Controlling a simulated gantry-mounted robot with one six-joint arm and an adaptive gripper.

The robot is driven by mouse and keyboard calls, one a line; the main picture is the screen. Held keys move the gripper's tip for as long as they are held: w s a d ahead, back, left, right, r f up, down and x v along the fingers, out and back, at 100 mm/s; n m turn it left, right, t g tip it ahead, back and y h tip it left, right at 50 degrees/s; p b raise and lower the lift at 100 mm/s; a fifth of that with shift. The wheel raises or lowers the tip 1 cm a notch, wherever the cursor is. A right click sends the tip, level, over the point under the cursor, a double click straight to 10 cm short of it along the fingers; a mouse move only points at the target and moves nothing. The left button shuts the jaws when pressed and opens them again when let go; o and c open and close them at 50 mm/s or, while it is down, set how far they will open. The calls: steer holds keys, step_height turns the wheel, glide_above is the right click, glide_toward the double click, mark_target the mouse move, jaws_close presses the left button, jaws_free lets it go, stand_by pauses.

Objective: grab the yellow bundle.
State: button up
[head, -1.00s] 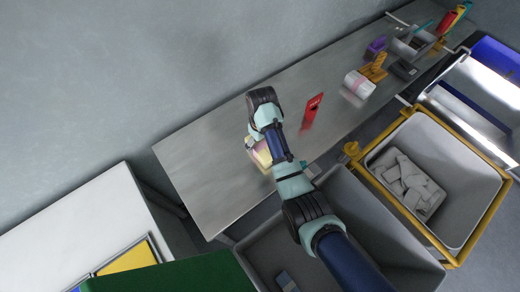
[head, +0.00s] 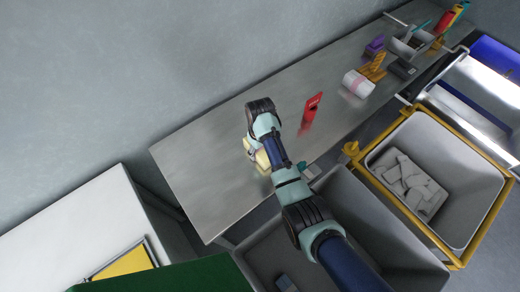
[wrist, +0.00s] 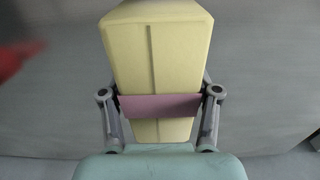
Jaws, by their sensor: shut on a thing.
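The yellow bundle (wrist: 155,55) is a pale yellow block with a seam down its middle and a mauve band (wrist: 158,106) around it. It fills the centre of the wrist view. My gripper (wrist: 160,108) is shut on it, one finger on each side near the band. In the head view the bundle (head: 262,160) shows only in part beneath my arm, over the left part of the steel table (head: 195,170). My arm hides the rest of it. I cannot tell whether it touches the table.
A red card-like stand (head: 311,107) stands right of my arm. A white roll with a pink band (head: 358,84) lies farther right, near an orange stand (head: 374,66). Grey bins (head: 340,215) and a yellow-rimmed bin (head: 445,130) stand along the front. The table's left end is clear.

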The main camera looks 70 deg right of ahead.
step_height(320, 180, up, 20)
steer(key=p, duration=1.2)
